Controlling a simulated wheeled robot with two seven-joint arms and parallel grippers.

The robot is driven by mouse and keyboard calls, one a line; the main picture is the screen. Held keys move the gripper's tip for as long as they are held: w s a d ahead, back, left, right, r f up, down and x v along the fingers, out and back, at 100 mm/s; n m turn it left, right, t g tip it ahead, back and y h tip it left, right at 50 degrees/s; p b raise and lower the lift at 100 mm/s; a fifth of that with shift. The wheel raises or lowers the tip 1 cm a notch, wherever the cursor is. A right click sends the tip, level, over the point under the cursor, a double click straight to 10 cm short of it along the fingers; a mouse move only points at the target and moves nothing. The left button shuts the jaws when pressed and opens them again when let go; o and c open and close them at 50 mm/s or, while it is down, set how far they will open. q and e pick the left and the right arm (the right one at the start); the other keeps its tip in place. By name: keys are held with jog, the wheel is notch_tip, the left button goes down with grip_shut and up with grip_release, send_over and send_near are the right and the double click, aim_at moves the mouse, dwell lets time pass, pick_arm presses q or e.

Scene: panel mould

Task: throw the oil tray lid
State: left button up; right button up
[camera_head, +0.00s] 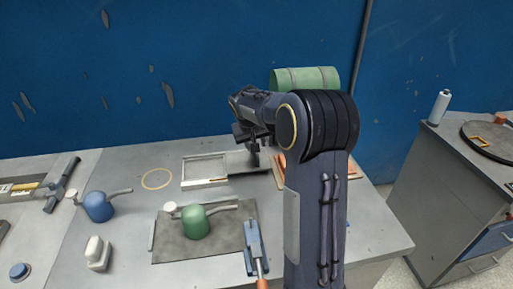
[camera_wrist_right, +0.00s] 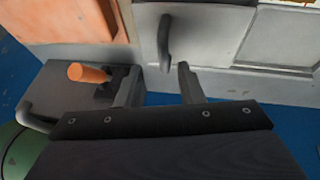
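A shallow pale metal tray (camera_head: 204,183) sits at the back middle of the bench. A grey flat plate, likely the oil tray lid (camera_head: 236,162), adjoins its right side; in the right wrist view it is a grey panel (camera_wrist_right: 205,22) with a dark curved handle (camera_wrist_right: 165,40). My right gripper (camera_head: 252,150) hangs over this plate. In the right wrist view its two fingers (camera_wrist_right: 160,83) stand apart with nothing between them, and the handle lies just beyond the tips. My left gripper is in neither view.
A green oil can (camera_head: 196,222) stands on a dark mat (camera_head: 228,240); a blue one (camera_head: 98,207) stands left. A blue clamp (camera_head: 254,240) is in front. A green drum (camera_head: 310,78) is behind my arm. A side cabinet (camera_head: 440,190) stands right, across a floor gap.

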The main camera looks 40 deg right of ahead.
jog(key=v, duration=0.4)
dwell(0.7)
jog(key=s+a+f+n+t+y+p, duration=0.1)
jog(key=s+a+n+y, duration=0.3)
jog(key=s+a, duration=2.2)
jog(key=s+t+y, duration=0.1)
jog(key=y, duration=0.3)
jog(key=shift+a+f+t, duration=0.15)
jog(key=shift+a+t, duration=0.1)
jog(key=shift+t, duration=0.15)
